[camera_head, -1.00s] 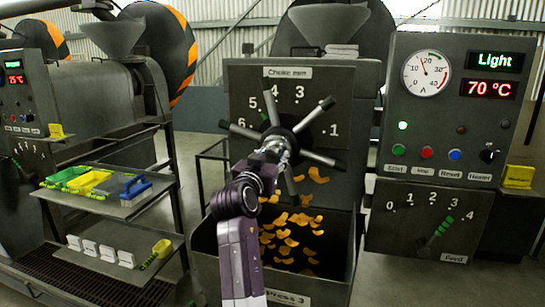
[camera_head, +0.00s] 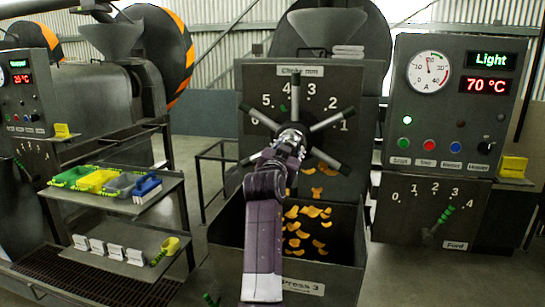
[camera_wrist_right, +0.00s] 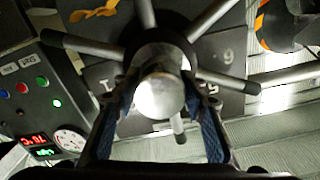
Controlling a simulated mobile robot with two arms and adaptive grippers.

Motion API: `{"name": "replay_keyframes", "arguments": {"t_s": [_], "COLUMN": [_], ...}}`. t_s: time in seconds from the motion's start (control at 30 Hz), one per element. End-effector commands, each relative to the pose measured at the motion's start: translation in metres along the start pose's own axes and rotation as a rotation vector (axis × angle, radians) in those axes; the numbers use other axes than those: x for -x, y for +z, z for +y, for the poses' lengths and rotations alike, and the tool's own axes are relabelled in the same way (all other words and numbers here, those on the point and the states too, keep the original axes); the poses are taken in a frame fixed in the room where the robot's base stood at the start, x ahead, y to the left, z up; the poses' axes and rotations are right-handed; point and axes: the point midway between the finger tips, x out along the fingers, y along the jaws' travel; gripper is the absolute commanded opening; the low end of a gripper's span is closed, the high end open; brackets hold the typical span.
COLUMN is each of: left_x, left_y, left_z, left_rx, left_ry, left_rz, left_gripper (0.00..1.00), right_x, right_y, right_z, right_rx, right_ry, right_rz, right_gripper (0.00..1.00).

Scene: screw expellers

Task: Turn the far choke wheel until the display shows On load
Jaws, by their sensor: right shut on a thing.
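The choke wheel (camera_head: 325,122) is a dark hub with several grey, black-tipped spokes on the front of Press 3. A small green mark (camera_head: 284,108) shows between 5 and the covered 4. My right gripper (camera_head: 290,142) is at the wheel's centre. In the right wrist view its blue-padded fingers are shut on both sides of the round hub (camera_wrist_right: 160,95), between the spokes. The display (camera_head: 491,60) reads Light in green. My left gripper is not in view.
The control panel (camera_head: 449,110) at the right has a dial gauge, a 70 °C readout, buttons and a feed lever (camera_head: 437,226). A bin (camera_head: 335,268) of orange flakes lies below the wheel. A shelf rack (camera_head: 150,200) with coloured trays stands at the left.

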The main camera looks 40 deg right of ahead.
Motion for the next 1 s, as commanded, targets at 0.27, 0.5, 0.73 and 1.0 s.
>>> {"name": "replay_keyframes", "arguments": {"t_s": [0.27, 0.5, 0.73, 1.0], "left_x": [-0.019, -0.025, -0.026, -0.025], "left_y": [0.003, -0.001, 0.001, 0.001], "left_z": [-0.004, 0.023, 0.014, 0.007], "left_rx": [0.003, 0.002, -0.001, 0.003], "left_ry": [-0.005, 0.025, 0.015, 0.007], "left_rz": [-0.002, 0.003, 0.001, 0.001], "left_gripper": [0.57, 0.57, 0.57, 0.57], "right_x": [-0.008, -0.008, -0.008, -0.008], "right_y": [0.001, -0.001, -0.003, -0.003], "right_z": [0.004, 0.004, 0.003, 0.003], "right_rx": [-0.17, -0.248, -0.265, -0.264], "right_ry": [-0.009, -0.008, -0.008, -0.008], "right_rz": [-0.001, -0.001, 0.0, 0.001], "right_gripper": [0.0, 0.0, 0.0, 0.41]}}
